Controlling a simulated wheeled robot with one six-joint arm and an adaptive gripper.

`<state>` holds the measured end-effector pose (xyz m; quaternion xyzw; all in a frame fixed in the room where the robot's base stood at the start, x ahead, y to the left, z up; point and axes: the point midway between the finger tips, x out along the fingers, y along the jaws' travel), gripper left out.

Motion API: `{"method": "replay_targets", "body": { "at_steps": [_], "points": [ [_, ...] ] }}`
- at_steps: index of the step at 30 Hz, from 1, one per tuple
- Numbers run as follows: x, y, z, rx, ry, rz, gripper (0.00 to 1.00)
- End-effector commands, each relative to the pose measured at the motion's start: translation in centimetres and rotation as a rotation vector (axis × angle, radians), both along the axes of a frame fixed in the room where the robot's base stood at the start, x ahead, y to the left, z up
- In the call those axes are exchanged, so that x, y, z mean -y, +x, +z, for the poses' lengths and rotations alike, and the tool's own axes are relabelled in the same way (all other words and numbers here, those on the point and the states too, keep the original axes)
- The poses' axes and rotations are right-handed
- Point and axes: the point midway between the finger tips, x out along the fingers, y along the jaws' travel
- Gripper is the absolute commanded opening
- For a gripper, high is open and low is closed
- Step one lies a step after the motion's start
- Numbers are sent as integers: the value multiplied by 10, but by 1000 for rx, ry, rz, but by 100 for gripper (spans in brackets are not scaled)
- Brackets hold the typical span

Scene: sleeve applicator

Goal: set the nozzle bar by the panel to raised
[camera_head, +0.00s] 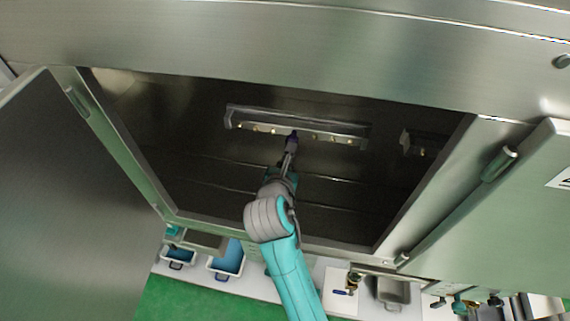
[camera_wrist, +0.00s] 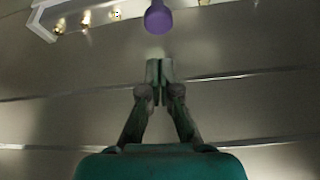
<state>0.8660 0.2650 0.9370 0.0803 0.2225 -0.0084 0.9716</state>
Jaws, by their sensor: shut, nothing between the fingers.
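The nozzle bar (camera_head: 262,115) is a long pale metal rail with several brass nozzles, mounted across the back of the open machine chamber. Its left part shows at the top of the wrist view (camera_wrist: 76,6). A purple knob (camera_wrist: 158,18) hangs near the middle of the bar and looks dark in the head view (camera_head: 294,134). My gripper (camera_wrist: 160,68) is shut and empty, its tips just short of the knob in the wrist picture, with a small gap between them. In the head view my gripper (camera_head: 290,146) partly overlaps the area below the knob. I cannot make out a control panel.
Open steel doors stand at the left (camera_head: 60,200) and right (camera_head: 500,220) of the chamber. A small dark bracket (camera_head: 422,144) sits at the chamber's right. Blue bins (camera_head: 228,262) and small parts lie on a pale counter below. The chamber around my gripper is free.

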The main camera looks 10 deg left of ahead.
Motion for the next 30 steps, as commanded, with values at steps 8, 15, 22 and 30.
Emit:
{"method": "replay_targets", "body": {
  "at_steps": [8, 15, 22, 30],
  "points": [
    [-1, 41, -20, -1, 0, -1, 0],
    [-1, 58, -28, 0, 0, 0, 0],
    [-2, 60, -29, 0, 0, 1, 0],
    [-5, 60, -27, -8, 1, 1, 0]
  ]
}}
